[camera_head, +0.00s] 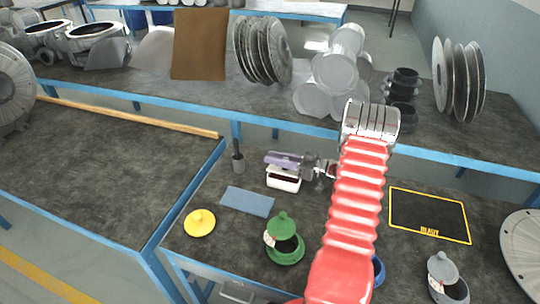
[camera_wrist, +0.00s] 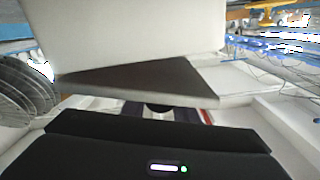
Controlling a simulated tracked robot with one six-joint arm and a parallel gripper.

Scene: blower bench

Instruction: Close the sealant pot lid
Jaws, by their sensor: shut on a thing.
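A green pot (camera_head: 286,254) stands on the near bench, its dark opening showing. Its green knobbed lid (camera_head: 281,225) is tilted up at the back. A grey pot (camera_head: 456,293) at the lower right also has a raised grey lid (camera_head: 441,268). I cannot read which one is the sealant pot. My gripper (camera_head: 296,162) is left of my red arm, behind the green pot and apart from both pots. It is shut on a purple piece (camera_head: 281,159), above a white tub (camera_head: 284,182) with dark contents. In the wrist view a pale slab (camera_wrist: 130,40) fills the top.
A yellow knobbed lid (camera_head: 200,224) and a blue cloth (camera_head: 247,201) lie to the left. A dark yellow-edged mat (camera_head: 429,214) is clear at the right. A small dark-handled tool (camera_head: 238,162) stands behind the cloth. Discs and cylinders stand on the back bench (camera_head: 200,100).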

